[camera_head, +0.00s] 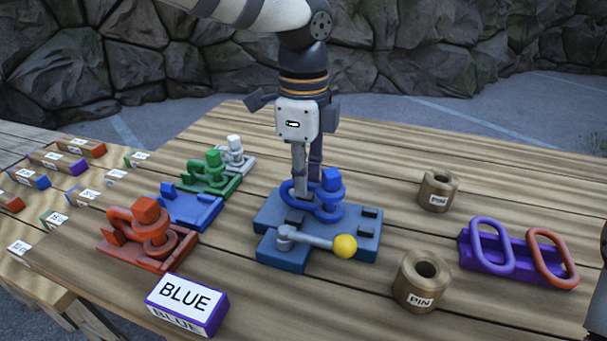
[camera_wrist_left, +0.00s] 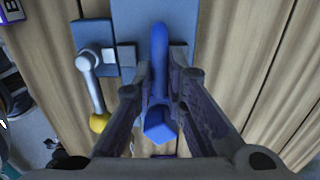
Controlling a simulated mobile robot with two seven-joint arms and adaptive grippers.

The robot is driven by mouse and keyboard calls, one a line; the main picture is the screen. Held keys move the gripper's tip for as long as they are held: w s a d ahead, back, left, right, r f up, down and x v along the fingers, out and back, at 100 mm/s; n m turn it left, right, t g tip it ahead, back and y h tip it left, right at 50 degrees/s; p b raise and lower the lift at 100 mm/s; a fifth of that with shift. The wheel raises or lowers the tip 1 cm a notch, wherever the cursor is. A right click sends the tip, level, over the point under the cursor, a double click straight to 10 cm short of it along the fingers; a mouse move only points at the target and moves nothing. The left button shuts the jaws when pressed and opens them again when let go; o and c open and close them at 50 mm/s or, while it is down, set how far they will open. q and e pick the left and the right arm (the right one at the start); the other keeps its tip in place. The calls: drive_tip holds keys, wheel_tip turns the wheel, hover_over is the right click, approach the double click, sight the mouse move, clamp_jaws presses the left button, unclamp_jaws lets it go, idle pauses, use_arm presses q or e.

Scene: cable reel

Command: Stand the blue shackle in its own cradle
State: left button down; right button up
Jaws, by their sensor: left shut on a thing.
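The blue shackle (camera_head: 329,205) sits on a blue fixture block (camera_head: 285,262) in the middle of the table, its square-headed pin upright. My left gripper (camera_head: 308,192) comes down from above behind the pin and is shut on the shackle. In the left wrist view the shackle (camera_wrist_left: 158,65) runs between the two fingers (camera_wrist_left: 156,90). The fixture's grey lever (camera_head: 305,239) ends in a yellow knob. The blue cradle (camera_head: 190,206) stands empty to the left, between the red and green ones. Only a dark part of what may be my right arm shows at the right edge.
A red shackle (camera_head: 150,225), a green one (camera_head: 213,168) and a white one (camera_head: 234,150) stand in cradles. A BLUE sign (camera_head: 187,303) lies in front. Two PIN holders (camera_head: 437,190) and a purple rack (camera_head: 515,262) with two links are right. Labelled blocks (camera_head: 75,147) lie far left.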

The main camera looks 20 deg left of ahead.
use_arm(q)
drive_tip(key=shift+r, duration=2.6)
drive_tip(key=shift+f, duration=0.1)
